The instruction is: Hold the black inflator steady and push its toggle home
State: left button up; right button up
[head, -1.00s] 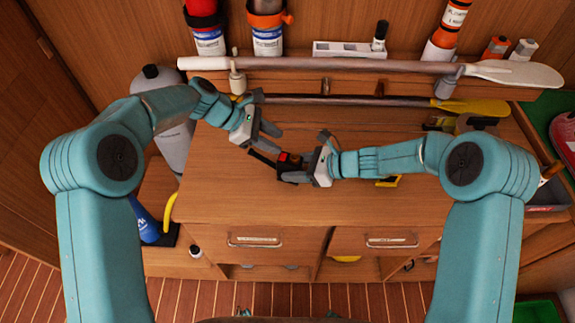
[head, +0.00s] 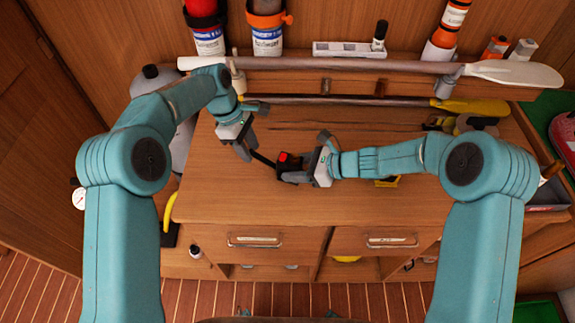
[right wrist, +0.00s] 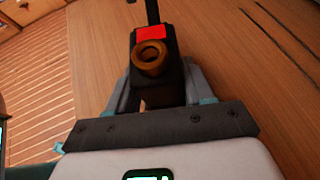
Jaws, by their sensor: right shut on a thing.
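The black inflator (head: 287,173) has a red patch on top and is held just over the wooden worktop. My right gripper (head: 300,170) is shut on it from the right. In the right wrist view the inflator (right wrist: 157,88) sits between the fingers, with a red block and a brass ring facing the camera. A thin black bar, likely the toggle (head: 263,160), sticks out from its far side toward the upper left. My left gripper (head: 257,134) is open and empty, its lower fingertip close to the bar's outer end. I cannot tell whether they touch.
A pale paddle (head: 510,73) and a yellow-bladed paddle (head: 460,106) lie along the back of the worktop (head: 240,195). A yellow item (head: 387,182) lies under my right forearm. A grey cylinder (head: 183,145) stands at the left. The front middle of the worktop is clear.

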pick_arm(q)
jog(key=shift+x, duration=1.15)
pick_arm(e)
jog(key=shift+f, duration=0.1)
pick_arm(q)
jog(key=c, duration=0.6)
jog(key=shift+o, duration=0.2)
jog(key=shift+r, duration=0.1)
jog(key=shift+s+d+r, duration=0.1)
jog(key=shift+d+r, duration=0.35)
jog(key=shift+r, duration=0.1)
